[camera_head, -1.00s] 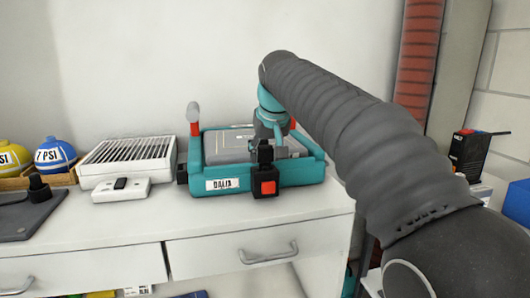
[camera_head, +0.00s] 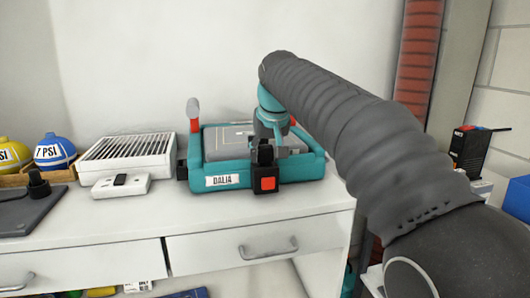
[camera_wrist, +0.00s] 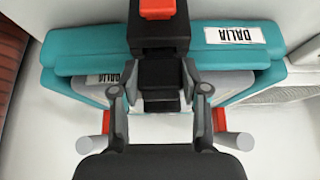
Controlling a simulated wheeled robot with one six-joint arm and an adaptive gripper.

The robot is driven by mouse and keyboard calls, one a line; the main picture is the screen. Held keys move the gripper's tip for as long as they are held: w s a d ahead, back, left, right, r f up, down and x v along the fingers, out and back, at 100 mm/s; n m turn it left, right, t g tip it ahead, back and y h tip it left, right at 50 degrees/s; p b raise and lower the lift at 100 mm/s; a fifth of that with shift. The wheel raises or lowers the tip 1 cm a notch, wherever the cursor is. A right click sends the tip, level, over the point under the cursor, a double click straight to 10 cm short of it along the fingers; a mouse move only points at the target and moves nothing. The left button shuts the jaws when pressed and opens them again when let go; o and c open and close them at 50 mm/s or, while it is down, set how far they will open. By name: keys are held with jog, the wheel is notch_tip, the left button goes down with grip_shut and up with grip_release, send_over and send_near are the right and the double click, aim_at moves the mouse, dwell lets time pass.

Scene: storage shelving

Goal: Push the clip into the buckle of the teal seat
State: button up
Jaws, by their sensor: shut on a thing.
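The teal seat (camera_head: 219,181), labelled DALIA, sits on the white counter. Its buckle (camera_head: 266,185), black with a red button, is on the seat's front edge. The buckle also shows at the top of the wrist view (camera_wrist: 158,28). My gripper (camera_head: 268,147) is over the seat's front part, just behind the buckle. In the wrist view my gripper (camera_wrist: 158,84) is shut on the black clip (camera_wrist: 160,76). The clip meets the inner side of the buckle, with no clear gap between them. How deep it sits inside is hidden.
A white vented box (camera_head: 128,155) with a small white switch unit (camera_head: 120,185) stands left of the seat. Blue (camera_head: 54,152) and yellow PSI balls sit further left. The counter front edge is clear.

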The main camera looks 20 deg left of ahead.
jog(key=shift+f, duration=0.3)
jog(key=o, duration=1.7)
jog(key=shift+r+p, duration=2.7)
jog(key=shift+r, duration=1.25)
